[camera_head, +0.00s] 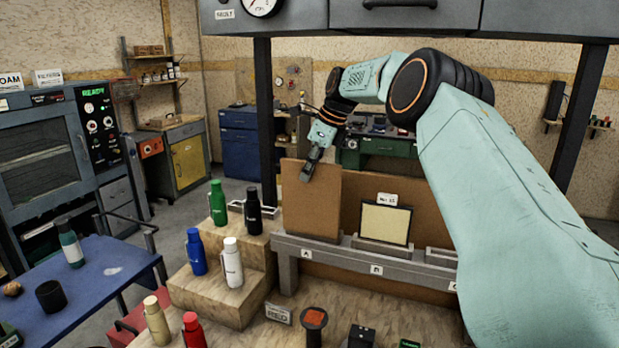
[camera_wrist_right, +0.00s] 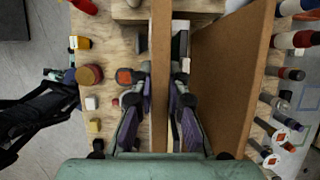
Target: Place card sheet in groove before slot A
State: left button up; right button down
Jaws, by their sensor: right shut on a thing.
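A brown card sheet (camera_head: 312,205) stands upright in the head view, in front of the brown back board (camera_head: 350,190). Its lower edge meets the grey grooved rail (camera_head: 345,252) behind label A (camera_head: 306,254). I cannot tell whether that edge sits down in the groove. My right gripper (camera_head: 309,168) points down and is shut on the sheet's top edge. In the right wrist view the right gripper's fingers (camera_wrist_right: 160,88) lie on both sides of the sheet (camera_wrist_right: 160,45), seen edge-on.
A cream panel in a dark frame (camera_head: 386,222) stands at slot B (camera_head: 377,270). Several bottles, such as the green one (camera_head: 218,203), stand on wooden steps left of the rail. A red-topped post (camera_head: 314,322) stands in front. The third slot (camera_head: 440,257) looks empty.

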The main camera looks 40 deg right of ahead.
aim_at(310, 200)
jog(key=x, duration=0.3)
jog(key=shift+s+d+f, duration=0.1)
jog(key=shift+s+d, duration=0.1)
jog(key=shift+d, duration=0.1)
jog(key=shift+s+a+f, duration=0.1)
jog(key=shift+s+a, duration=0.05)
jog(key=shift+s, duration=0.05)
jog(key=c, duration=1.6)
grip_release()
jog(key=shift+s, duration=0.1)
jog(key=shift+d+f, duration=0.15)
jog(key=shift+d, duration=0.1)
